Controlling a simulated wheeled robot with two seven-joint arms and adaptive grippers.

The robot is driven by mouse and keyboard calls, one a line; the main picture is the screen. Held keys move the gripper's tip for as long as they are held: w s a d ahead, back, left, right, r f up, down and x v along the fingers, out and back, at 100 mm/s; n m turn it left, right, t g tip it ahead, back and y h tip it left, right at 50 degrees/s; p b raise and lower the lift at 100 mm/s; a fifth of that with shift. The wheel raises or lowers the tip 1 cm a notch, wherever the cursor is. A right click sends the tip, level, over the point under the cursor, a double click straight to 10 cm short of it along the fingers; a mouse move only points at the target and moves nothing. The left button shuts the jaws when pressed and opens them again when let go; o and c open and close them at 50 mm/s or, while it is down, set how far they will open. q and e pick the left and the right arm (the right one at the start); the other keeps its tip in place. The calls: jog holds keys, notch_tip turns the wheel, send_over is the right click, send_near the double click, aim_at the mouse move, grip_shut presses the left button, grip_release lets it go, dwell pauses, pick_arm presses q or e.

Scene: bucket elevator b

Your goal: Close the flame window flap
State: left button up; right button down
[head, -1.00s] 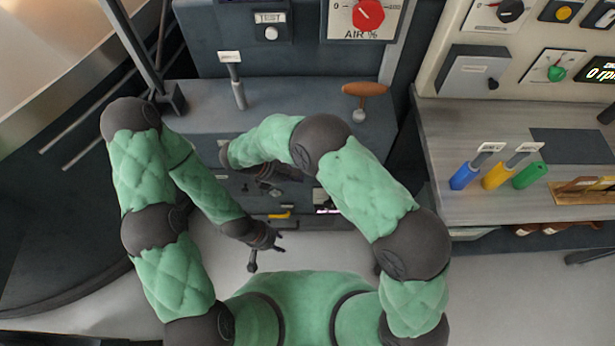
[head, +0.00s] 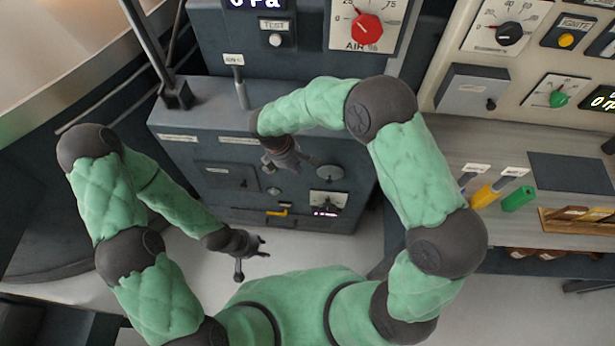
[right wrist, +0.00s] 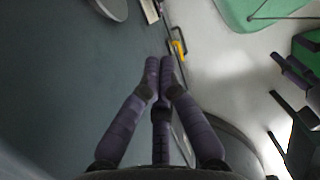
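The dark cabinet front (head: 225,205) faces me in the head view. A grey round disc (head: 331,172) and a small round fitting (head: 273,190) are on it; I cannot tell for sure which is the flame window flap, or whether it is open. My right gripper (head: 287,160) is in front of the cabinet's upper front, left of the disc. In the right wrist view its fingertips (right wrist: 160,63) are together with nothing visible between them. My left gripper (head: 258,246) is low in front of the cabinet, apart from it; its finger opening is unclear.
A yellow handle (head: 277,212) is low on the cabinet, beside a small lit panel (head: 327,204). A lever (head: 239,85) stands on the cabinet top. A grey bench (head: 470,150) with coloured-handled tools is at right. The floor before the cabinet is clear.

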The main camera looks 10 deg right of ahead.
aim_at(330, 177)
jog(key=d+f+b, duration=0.4)
jog(key=d+f, duration=0.2)
jog(key=f, duration=0.3)
jog(key=shift+s+d+f+b, duration=0.15)
jog(key=shift+s+d+b, duration=0.2)
jog(key=shift+d, duration=0.05)
jog(key=shift+d, duration=0.1)
jog(key=shift+s+d+f, duration=0.15)
jog(key=shift+d+f, duration=0.05)
jog(key=shift+d, duration=0.45)
